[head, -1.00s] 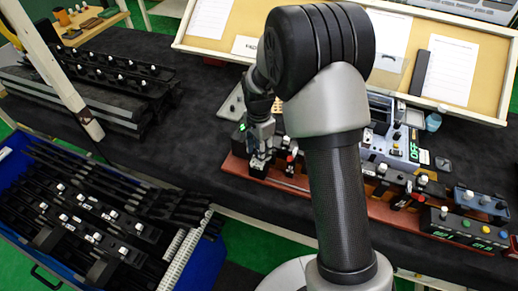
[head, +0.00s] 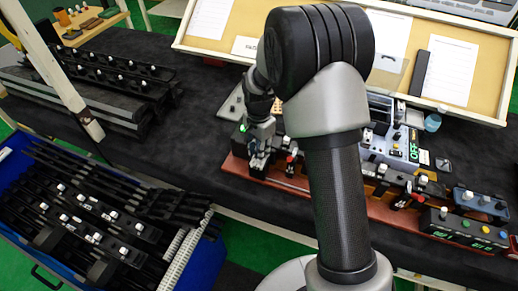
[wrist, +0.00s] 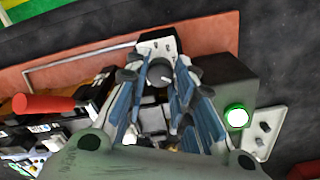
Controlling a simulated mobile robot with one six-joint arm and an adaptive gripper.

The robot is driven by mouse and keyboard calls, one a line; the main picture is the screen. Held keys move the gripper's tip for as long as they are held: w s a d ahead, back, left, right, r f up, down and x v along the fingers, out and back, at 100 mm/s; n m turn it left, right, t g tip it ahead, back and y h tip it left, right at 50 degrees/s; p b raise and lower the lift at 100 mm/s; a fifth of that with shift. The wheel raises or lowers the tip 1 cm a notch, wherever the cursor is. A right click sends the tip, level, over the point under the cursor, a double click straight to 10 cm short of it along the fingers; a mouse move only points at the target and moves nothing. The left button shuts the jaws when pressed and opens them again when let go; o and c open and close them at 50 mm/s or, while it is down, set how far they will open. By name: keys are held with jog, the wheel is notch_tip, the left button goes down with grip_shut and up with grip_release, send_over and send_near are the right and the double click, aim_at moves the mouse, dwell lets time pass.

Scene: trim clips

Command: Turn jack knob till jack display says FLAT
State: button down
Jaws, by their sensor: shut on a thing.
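My gripper (head: 259,153) is at the left end of the red-brown base on the table in the head view. In the wrist view its blue-padded fingers (wrist: 160,76) are closed around a small dark round knob (wrist: 160,73) with a pale mark on top. The knob sits on a light grey block, and the fingers hide its sides. No display reading FLAT is legible. A green-lit spot (head: 243,127) beside the gripper is too small to read; in the wrist view a round green lamp (wrist: 237,117) glows on a dark box.
A grey unit with a green OFF readout (head: 414,150) stands right of my arm. A control box with buttons (head: 465,229) is at the far right. A red handle (wrist: 43,104) lies close left of the fingers. A blue bin (head: 205,252) holds black trim parts.

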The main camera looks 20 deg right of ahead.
jog(key=n, duration=0.4)
jog(key=shift+n+p, duration=0.4)
jog(key=shift+n, duration=1.3)
jog(key=c, duration=1.3)
grip_release()
jog(key=shift+c, duration=0.2)
jog(key=shift+r, duration=0.1)
notch_tip(320, 180, up, 12)
